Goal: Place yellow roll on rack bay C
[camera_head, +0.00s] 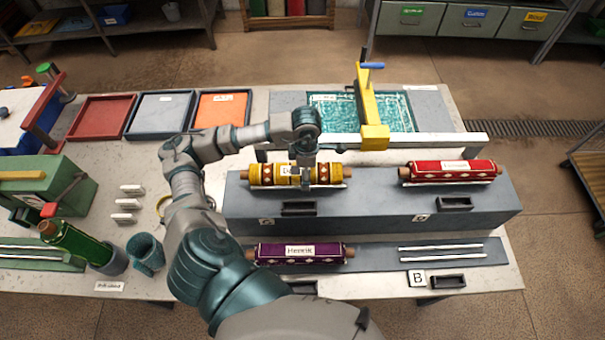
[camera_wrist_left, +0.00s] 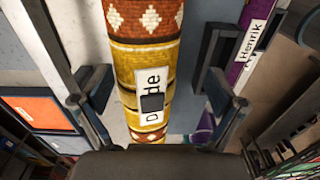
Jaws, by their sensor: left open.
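The yellow roll (camera_head: 265,174), with brown diamond-pattern bands and a white name label, lies on the upper step of the grey rack (camera_head: 370,208), in the left bay. The small bay plate (camera_head: 266,221) below it is too small to read surely. My left gripper (camera_head: 304,180) is directly over the roll's middle. In the left wrist view its open fingers stand on either side of the yellow roll (camera_wrist_left: 145,60), with gaps beside it. The label there is partly covered by a dark square. My right gripper is not in view.
A red roll (camera_head: 450,173) lies in the upper right bay. A purple roll (camera_head: 300,252) lies on the lower step, left; the B bay (camera_head: 440,252) beside it is empty.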

